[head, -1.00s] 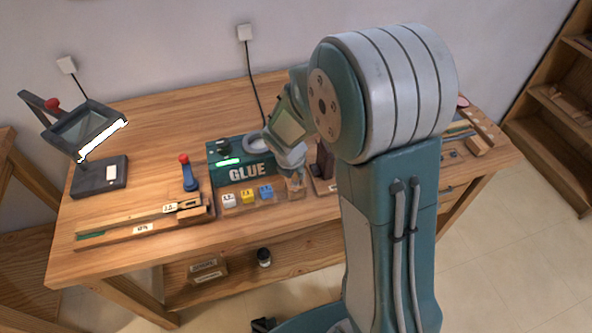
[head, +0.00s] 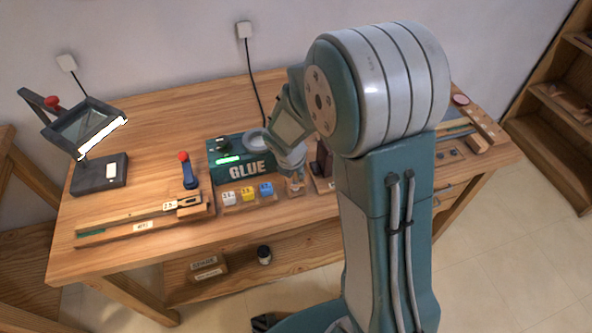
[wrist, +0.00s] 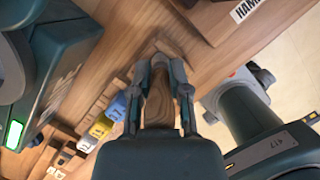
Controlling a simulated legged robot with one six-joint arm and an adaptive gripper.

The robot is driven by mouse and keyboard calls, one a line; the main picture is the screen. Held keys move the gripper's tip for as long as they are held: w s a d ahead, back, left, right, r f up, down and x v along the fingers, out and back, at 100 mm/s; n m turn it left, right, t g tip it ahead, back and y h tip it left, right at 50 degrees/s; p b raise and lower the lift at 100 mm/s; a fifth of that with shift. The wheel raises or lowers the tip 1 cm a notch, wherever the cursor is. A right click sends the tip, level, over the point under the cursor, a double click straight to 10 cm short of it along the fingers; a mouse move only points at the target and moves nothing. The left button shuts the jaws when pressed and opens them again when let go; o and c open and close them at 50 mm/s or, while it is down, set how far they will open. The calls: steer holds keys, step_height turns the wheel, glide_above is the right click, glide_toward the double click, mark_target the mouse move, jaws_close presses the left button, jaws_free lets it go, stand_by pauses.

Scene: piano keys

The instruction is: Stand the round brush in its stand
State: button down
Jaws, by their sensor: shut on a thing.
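My gripper (wrist: 159,75) is shut on a brown wooden piece (wrist: 160,100), which shows between its two fingers in the wrist view. I take this piece for the round brush; its bristles cannot be made out. In the head view my gripper (head: 295,180) is low over the bench, just right of the row of coloured cubes. The held piece is mostly hidden there. I cannot make out the brush's stand clearly in either view. A small pale wooden part (wrist: 168,46) lies by the fingertips in the wrist view.
The green GLUE box (head: 240,158) stands left of my gripper. White, yellow and blue cubes (head: 248,194) sit in front of it. A dark wooden block (head: 322,160) stands close on the right. A lamp (head: 98,150) is far left. The back left bench top is clear.

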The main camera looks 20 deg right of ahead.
steer(key=c, duration=0.5)
jaws_free()
steer(key=o, duration=0.4)
steer(key=shift+r, duration=0.1)
steer(key=shift+r, duration=3.4)
